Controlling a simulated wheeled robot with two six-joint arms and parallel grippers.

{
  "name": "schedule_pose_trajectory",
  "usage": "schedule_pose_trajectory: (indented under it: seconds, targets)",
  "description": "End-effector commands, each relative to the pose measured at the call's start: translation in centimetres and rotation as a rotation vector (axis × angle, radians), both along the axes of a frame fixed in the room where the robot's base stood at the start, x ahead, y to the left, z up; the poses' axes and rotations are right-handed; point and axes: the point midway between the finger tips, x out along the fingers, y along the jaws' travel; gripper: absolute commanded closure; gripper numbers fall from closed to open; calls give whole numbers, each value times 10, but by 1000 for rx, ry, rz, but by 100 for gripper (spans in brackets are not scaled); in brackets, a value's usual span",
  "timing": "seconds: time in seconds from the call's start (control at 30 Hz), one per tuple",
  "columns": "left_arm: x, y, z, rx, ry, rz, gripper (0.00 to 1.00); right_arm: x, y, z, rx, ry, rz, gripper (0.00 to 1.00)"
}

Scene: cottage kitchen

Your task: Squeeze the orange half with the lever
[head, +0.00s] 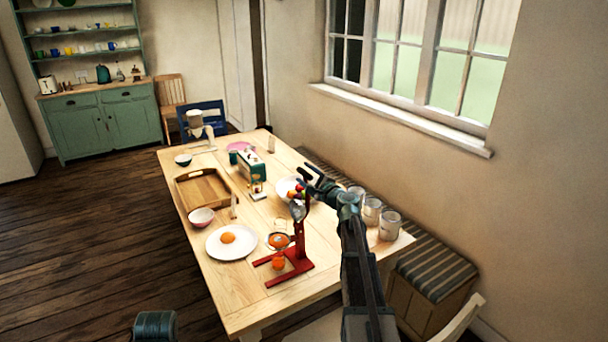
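A red lever juicer (303,240) stands on the near part of the wooden table, its base flat on the tabletop. An orange shape (278,240) sits in its cup area; I cannot tell whether it is the orange half. Below is a small vessel with orange contents (278,262). Another orange piece (228,238) lies on a white plate (215,250) to the left. My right gripper (306,179) is above and beside the juicer's top, its fingers apart. I cannot tell whether it touches the lever, whose upper end is partly hidden. My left gripper is out of view.
A striped bench (440,265) runs along the window wall. Bare tabletop lies in front of the juicer.

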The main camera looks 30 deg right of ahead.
Motion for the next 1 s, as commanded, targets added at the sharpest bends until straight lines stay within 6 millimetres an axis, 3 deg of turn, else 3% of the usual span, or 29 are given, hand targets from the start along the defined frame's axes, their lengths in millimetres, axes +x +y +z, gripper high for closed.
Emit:
schedule_pose_trajectory:
  seconds: [0.3, 0.5, 0.7, 1.0]
  targets:
    - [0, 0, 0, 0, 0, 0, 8, -74, -3, 0, -1, 0, -6, 43]
    - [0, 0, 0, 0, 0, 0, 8, -107, -4, 0, -2, 1, -3, 43]
    - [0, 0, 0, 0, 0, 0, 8, -124, -6, 0, -2, 0, -2, 43]
    - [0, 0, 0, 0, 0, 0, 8, -127, -6, 0, -2, 0, -1, 43]
